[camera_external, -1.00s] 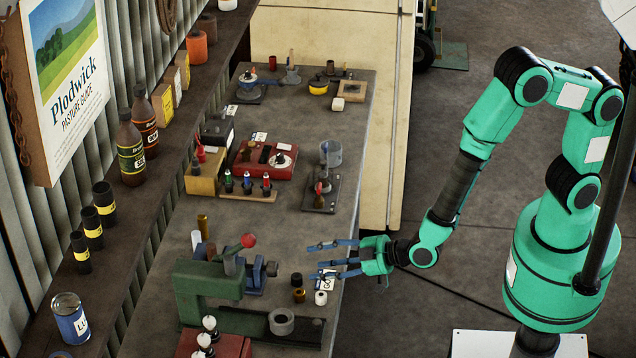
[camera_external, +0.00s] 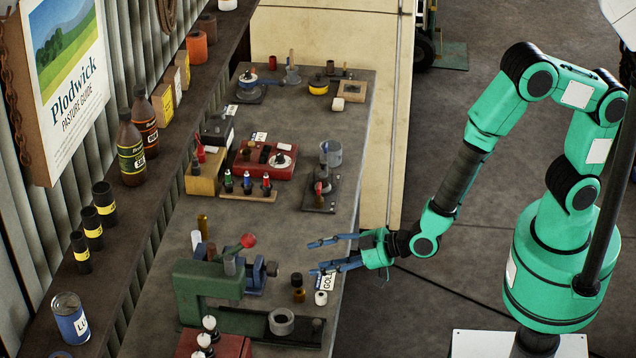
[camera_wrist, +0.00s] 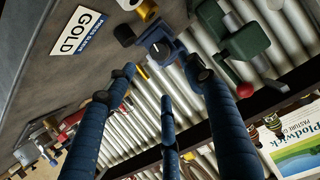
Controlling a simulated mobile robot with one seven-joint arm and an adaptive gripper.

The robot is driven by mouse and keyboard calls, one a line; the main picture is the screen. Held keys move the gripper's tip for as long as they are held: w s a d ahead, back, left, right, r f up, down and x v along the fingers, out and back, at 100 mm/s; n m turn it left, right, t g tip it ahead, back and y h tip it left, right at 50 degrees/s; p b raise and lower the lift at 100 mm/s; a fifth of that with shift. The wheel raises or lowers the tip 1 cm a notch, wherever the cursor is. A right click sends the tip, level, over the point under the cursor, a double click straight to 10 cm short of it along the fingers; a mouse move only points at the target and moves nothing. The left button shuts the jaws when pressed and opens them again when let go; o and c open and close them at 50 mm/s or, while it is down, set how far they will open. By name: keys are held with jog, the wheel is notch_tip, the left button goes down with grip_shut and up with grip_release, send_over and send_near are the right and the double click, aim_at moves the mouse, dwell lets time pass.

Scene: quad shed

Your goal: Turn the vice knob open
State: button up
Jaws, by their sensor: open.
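The small blue vice (camera_external: 255,281) stands on the workbench beside the green press, in the lower middle of the external view. Its dark round knob (camera_external: 271,268) faces right, toward my gripper. My gripper (camera_external: 313,257) is open and empty, its blue fingers spread and pointing left, a short gap to the right of the knob. No finger visibly touches the knob.
The green press (camera_external: 205,285) with a red ball handle (camera_external: 249,240) stands close beside the vice. A red box (camera_external: 265,160) stands farther back; bare bench lies between.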

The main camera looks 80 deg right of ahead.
aim_at(277, 268)
jog(key=b+x, duration=0.1)
jog(key=x, duration=1.1)
jog(key=shift+w+f, duration=0.2)
jog(key=shift+w, duration=0.15)
jog(key=shift+c, duration=0.3)
jog(key=c, duration=1.1)
